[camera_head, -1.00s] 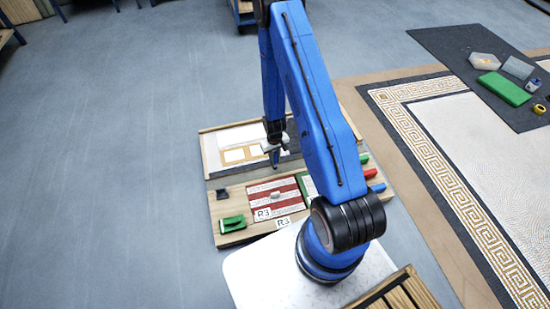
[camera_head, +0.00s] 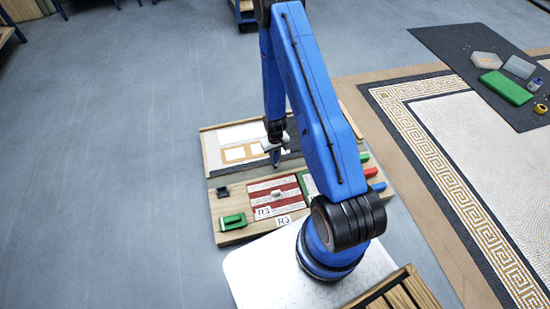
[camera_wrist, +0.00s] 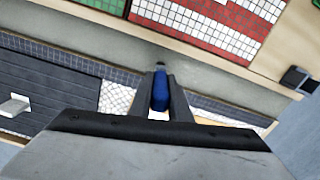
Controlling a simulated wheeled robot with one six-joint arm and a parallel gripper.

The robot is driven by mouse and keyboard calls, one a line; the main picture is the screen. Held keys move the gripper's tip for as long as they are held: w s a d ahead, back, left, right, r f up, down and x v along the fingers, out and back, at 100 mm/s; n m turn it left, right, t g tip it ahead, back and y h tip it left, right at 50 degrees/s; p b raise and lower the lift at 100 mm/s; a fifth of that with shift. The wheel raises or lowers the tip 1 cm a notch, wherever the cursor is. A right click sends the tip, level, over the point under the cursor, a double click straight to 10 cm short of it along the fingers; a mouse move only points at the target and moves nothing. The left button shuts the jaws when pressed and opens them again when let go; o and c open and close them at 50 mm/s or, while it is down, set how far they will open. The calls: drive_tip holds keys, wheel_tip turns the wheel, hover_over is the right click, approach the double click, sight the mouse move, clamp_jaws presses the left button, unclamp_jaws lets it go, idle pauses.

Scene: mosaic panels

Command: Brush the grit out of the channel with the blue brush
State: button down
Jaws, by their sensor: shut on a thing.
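My gripper (camera_head: 275,152) is shut on the blue brush (camera_wrist: 160,92), which points down between the two fingers. The blue brush also shows below my gripper in the head view (camera_head: 275,161). Its dark tip is over the grey channel (camera_wrist: 225,92), which runs between the dark tiled strip and the wooden board with the mosaic panels. I cannot tell whether the tip touches the channel floor. A small greyish patch shows by the tip, but I cannot make out separate grit.
A red-and-white mosaic panel (camera_head: 278,198) lies on the wooden board. Open grey floor lies to the left.

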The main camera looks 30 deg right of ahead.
drive_tip(key=shift+f, duration=0.4)
idle(0.4)
drive_tip(key=shift+a, duration=0.15)
drive_tip(key=shift+w+a, duration=0.2)
drive_tip(key=shift+a, duration=0.75)
drive_tip(key=shift+w+a, duration=0.2)
drive_tip(key=shift+a, duration=0.7)
drive_tip(key=shift+a, duration=0.1)
drive_tip(key=shift+w+a, duration=0.2)
drive_tip(key=shift+a, duration=0.75)
drive_tip(key=shift+w+a, duration=0.2)
drive_tip(key=shift+a, duration=0.7)
drive_tip(key=shift+a, duration=0.1)
drive_tip(key=shift+w+a, duration=0.2)
drive_tip(key=shift+a, duration=0.75)
drive_tip(key=shift+w+a, duration=0.2)
drive_tip(key=shift+a, duration=0.7)
drive_tip(key=shift+a, duration=0.1)
